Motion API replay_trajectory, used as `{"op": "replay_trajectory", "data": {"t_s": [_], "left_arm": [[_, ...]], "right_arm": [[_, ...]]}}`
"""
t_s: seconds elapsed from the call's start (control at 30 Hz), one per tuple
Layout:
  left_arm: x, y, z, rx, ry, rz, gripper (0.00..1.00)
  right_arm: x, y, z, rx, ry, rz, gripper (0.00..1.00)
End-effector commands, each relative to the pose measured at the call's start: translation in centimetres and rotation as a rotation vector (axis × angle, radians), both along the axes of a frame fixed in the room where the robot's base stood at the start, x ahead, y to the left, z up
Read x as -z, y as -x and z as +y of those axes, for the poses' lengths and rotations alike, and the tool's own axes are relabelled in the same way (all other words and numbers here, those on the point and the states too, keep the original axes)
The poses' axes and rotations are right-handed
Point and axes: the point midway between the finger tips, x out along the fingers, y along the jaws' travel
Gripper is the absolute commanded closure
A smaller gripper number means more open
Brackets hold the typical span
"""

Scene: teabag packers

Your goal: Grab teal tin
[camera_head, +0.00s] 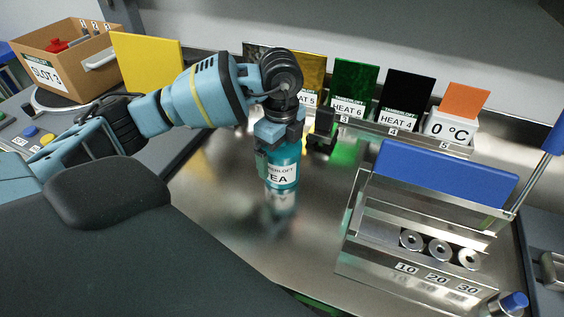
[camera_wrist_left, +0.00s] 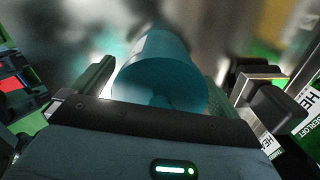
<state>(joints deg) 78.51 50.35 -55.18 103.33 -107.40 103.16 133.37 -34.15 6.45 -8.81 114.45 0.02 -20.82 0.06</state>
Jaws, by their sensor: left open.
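The teal tin (camera_head: 283,174) stands upright on the metal worktop, with a white label ending in "EA" facing the head camera. My left gripper (camera_head: 276,150) is over it, pointing down, and covers the tin's upper part. In the left wrist view the tin (camera_wrist_left: 160,70) lies between the two fingers of the gripper (camera_wrist_left: 155,85). The fingers are open, one on each side of the tin. Whether either finger touches it cannot be told. My right gripper is not in view.
A row of heat cards, including a green card (camera_head: 355,88) and a black card (camera_head: 404,97), stands behind. A small black block (camera_head: 322,141) is close right of the gripper. A metal rack with a blue panel (camera_head: 447,172) stands right. The worktop (camera_head: 240,225) in front is clear.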

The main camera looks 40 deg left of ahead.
Motion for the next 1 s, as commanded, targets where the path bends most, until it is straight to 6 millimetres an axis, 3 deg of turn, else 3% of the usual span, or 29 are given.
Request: {"op": "replay_trajectory", "data": {"t_s": [0.17,0.5,0.83,1.0], "left_arm": [[0.0,0.0,0.0,0.0,0.0,-0.001,0.01],[-0.1,0.0,0.0,0.0,0.0,-0.001,0.45],[-0.4,0.0,0.0,0.0,0.001,-0.002,0.47],[-1.7,-0.1,-0.1,0.001,0.002,-0.005,0.47]], "right_arm": [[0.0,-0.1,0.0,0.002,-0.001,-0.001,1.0],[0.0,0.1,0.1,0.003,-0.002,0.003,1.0],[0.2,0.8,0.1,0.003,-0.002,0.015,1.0],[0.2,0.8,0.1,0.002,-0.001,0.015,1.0]]}}
